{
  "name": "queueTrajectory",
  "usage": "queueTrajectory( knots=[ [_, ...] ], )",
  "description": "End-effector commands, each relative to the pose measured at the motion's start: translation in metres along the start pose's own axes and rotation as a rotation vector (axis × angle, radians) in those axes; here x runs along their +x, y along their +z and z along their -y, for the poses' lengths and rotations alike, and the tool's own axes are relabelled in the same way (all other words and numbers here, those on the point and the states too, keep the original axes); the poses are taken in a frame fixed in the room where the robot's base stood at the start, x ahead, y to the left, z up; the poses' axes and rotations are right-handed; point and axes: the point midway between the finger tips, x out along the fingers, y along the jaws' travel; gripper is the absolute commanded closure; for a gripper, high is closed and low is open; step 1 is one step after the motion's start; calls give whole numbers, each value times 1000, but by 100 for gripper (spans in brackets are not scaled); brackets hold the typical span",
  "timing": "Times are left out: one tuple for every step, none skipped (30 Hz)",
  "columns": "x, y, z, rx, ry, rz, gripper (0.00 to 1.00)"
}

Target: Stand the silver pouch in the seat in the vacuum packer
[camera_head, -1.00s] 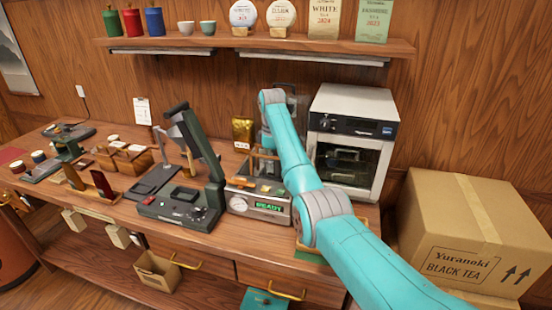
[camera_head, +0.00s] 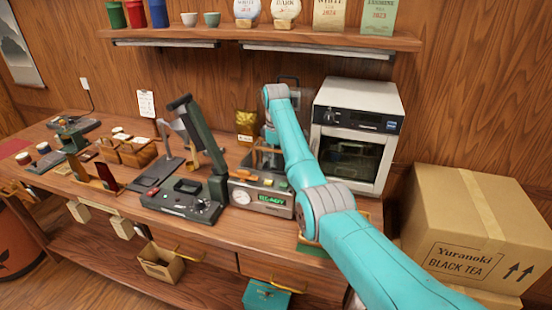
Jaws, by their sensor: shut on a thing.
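The vacuum packer (camera_head: 243,197) is the low silver machine with a dial and a green READY display, near the bench's front edge. Small orange and yellow parts show on its top. My teal arm reaches over from the lower right and bends down behind its upper joint. My gripper (camera_head: 267,157) is small and partly hidden, low over the back of the packer. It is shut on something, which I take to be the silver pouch. The pouch itself I cannot make out, nor whether it touches the seat.
A dark green machine with a raised arm (camera_head: 180,203) stands close left of the packer. A gold pouch (camera_head: 246,122) stands behind it. A white oven-like cabinet (camera_head: 357,115) stands at the right, partly behind my arm. A large carton (camera_head: 470,225) sits far right.

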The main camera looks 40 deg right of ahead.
Motion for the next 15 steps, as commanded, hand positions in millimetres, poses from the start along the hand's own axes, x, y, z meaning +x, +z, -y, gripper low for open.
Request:
queueTrajectory(
  knots=[
    [0,0,0,0,0,0,91],
    [0,0,0,0,0,0,91],
    [0,0,0,0,0,0,91],
    [0,0,0,0,0,0,91],
    [0,0,0,0,0,0,91],
    [0,0,0,0,0,0,60],
    [0,0,0,0,0,0,53],
    [0,0,0,0,0,0,45],
    [0,0,0,0,0,0,41],
    [0,0,0,0,0,0,41],
    [0,0,0,0,0,0,41],
    [0,0,0,0,0,0,41],
    [0,0,0,0,0,0,41],
    [0,0,0,0,0,0,41],
    [0,0,0,0,0,0,41]
  ],
)
